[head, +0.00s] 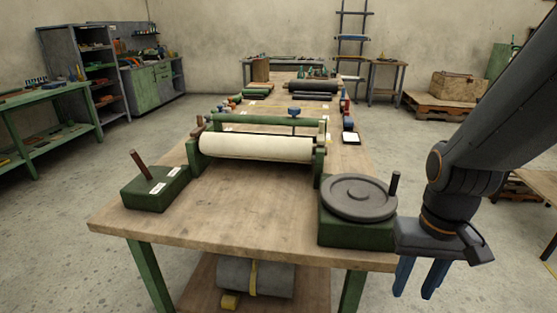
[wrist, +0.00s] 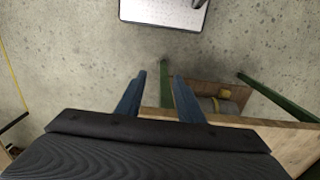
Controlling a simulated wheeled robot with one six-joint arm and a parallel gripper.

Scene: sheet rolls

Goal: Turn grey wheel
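The grey wheel (head: 359,196) lies flat on top of a green box (head: 358,232) at the near right corner of the wooden table. A dark upright handle (head: 394,185) stands at its right rim. My gripper (head: 420,288) hangs to the right of the box, beside the table corner, with its blue fingers pointing down. The two fingers are apart with nothing between them. In the wrist view my gripper (wrist: 157,80) also shows both blue fingers spread, with floor and the table's edge beyond. The wheel is not visible in the wrist view.
A green box with a brown lever (head: 156,188) stands at the table's left. A cream roll (head: 257,147) sits in a green frame behind. A grey roll (head: 255,277) lies on the lower shelf. The table's front middle is clear.

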